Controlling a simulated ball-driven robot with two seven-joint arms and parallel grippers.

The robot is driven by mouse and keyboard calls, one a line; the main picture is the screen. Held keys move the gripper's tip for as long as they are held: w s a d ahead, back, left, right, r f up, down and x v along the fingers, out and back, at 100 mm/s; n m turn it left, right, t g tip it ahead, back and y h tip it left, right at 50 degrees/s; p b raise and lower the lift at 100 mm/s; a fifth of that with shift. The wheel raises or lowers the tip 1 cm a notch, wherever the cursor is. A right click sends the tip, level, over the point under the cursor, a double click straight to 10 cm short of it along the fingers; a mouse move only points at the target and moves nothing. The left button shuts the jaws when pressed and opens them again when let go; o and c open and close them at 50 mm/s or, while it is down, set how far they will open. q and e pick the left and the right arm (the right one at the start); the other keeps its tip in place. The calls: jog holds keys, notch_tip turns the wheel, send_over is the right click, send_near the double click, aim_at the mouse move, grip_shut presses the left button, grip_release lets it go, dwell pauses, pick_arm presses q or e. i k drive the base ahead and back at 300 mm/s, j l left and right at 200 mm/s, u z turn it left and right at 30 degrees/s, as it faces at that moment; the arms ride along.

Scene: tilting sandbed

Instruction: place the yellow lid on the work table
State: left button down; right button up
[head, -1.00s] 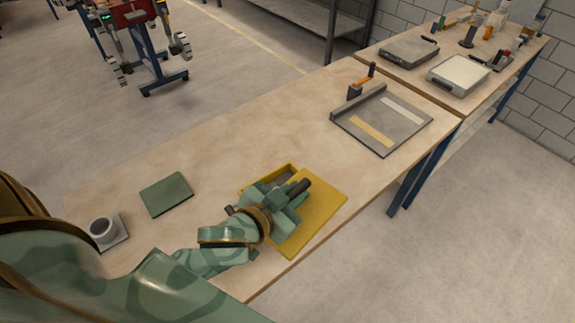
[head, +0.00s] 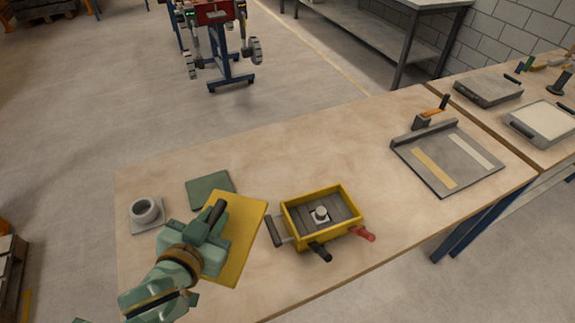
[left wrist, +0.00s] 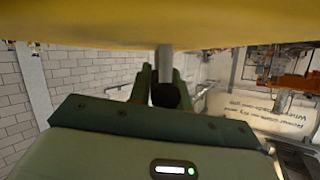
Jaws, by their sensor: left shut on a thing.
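The yellow lid (head: 245,238) is a flat plate on the left of the work table (head: 290,145) in the head view. My left gripper (head: 214,222) is shut on its dark handle (head: 217,212). In the left wrist view the lid (left wrist: 160,22) spans the top, with the grey handle post (left wrist: 165,62) running down from it to my fingers (left wrist: 160,88). I cannot tell whether the lid touches the table. The yellow box (head: 290,222) stands open to its right, apart from it. My right gripper is not in view.
A green mat (head: 209,189) lies just behind the lid. A grey cup (head: 144,210) on a small plate stands to the left. Red (head: 362,233) and black (head: 320,252) handles stick out from the box. A grey tray (head: 449,157) is at right; the table behind the box is clear.

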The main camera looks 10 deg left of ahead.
aim_at(347, 175)
jog(key=i+l+u, duration=0.2)
jog(key=l+u, duration=0.15)
jog(key=i+l+u, duration=0.1)
jog(key=l+u, duration=0.2)
jog(key=l, duration=0.2)
jog(key=i+l+u, duration=0.1)
jog(key=l+u, duration=0.25)
jog(key=l, duration=0.15)
jog(key=l+u, duration=0.35)
jog(key=l, duration=1.1)
jog(key=l+u, duration=0.1)
jog(key=l, duration=1)
jog(key=k, duration=0.05)
